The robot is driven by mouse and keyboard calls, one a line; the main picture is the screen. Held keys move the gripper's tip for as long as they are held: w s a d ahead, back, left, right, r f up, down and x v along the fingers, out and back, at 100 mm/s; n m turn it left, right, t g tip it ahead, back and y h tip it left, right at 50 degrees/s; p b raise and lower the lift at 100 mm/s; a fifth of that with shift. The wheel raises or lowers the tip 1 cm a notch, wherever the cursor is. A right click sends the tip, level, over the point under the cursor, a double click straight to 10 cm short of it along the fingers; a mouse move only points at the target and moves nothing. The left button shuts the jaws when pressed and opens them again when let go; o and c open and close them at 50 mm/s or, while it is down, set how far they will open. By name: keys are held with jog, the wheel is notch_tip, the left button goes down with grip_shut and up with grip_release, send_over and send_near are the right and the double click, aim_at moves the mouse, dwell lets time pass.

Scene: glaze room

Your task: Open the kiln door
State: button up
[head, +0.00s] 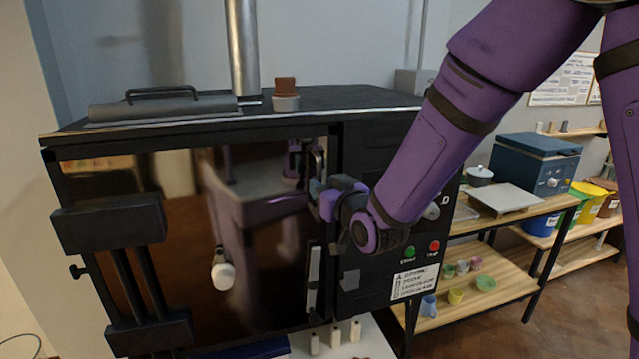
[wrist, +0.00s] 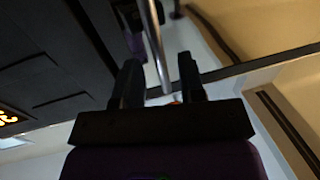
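The kiln (head: 380,140) is a large black box. Its dark, glossy door (head: 180,200) fills the front left and looks closed, with hinge brackets at the left. A metal bar handle (head: 318,160) stands near the door's right edge, partly hidden by my gripper (head: 322,190). In the wrist view, my gripper (wrist: 158,63) has its two fingers apart. The shiny handle bar (wrist: 155,40) runs between them, with gaps visible on both sides. I cannot tell how deep the bar sits between the fingers.
A control panel with green and red buttons (head: 434,246) and a label is right of the door. A stacked pot (head: 285,92) stands on the kiln top. A white knob (head: 222,272) is on the door. A wooden shelf (head: 500,222) with small pots stands at right.

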jog(key=shift+x, duration=1.35)
grip_shut()
